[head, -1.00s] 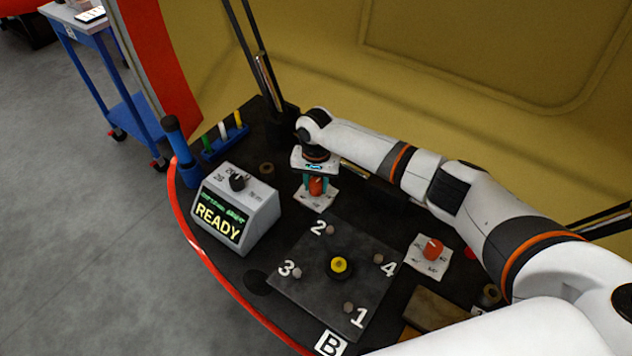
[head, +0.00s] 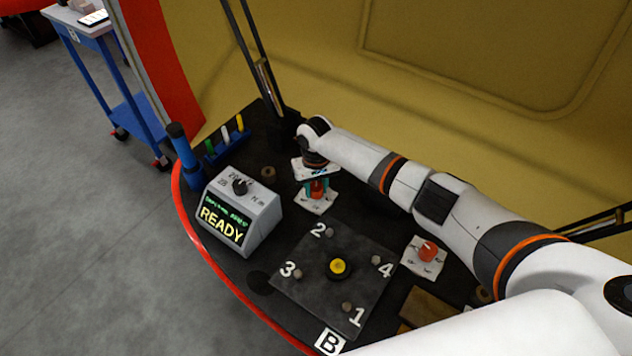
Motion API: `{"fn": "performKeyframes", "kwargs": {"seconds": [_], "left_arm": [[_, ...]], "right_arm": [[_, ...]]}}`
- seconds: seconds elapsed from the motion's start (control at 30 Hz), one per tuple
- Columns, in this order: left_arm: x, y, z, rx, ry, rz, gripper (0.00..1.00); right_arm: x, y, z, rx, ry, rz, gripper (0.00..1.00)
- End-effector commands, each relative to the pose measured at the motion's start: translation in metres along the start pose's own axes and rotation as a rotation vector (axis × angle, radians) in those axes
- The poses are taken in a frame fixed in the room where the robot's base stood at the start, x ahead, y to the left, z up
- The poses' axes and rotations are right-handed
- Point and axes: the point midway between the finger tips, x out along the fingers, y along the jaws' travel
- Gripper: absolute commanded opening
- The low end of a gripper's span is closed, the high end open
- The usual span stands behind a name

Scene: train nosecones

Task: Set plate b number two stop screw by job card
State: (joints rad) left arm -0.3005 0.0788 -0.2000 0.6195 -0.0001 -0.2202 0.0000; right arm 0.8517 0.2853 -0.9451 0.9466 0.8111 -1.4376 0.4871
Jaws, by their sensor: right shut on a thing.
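Plate B (head: 310,277) is a dark square plate with stop screws marked 1 to 4 around a yellow-topped centre knob (head: 338,268). The number two stop screw (head: 329,232) is at its far corner. The fingers partly hide the knob. A grey torque box (head: 237,211) to the left has a black dial and a screen reading READY. The job card cannot be made out. My left gripper is not in view.
A second red knob (head: 427,251) on a white card stands right of the plate. A blue rack (head: 227,147) with green, white and yellow sticks and a blue-black cylinder (head: 184,155) stand at the left. A brown block (head: 428,308) lies at the right front. A red rim edges the bench.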

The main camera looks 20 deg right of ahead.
Motion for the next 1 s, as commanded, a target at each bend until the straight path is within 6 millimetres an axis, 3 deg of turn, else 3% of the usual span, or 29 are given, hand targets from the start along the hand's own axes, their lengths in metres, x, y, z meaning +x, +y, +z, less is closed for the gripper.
{"fn": "performKeyframes", "kwargs": {"seconds": [0.6,1.0], "left_arm": [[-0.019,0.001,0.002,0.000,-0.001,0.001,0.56],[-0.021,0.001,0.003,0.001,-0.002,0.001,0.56]], "right_arm": [[-0.001,0.000,0.000,-0.543,-0.001,0.000,0.12],[-0.001,0.000,0.001,-0.716,-0.002,0.001,0.12]]}}
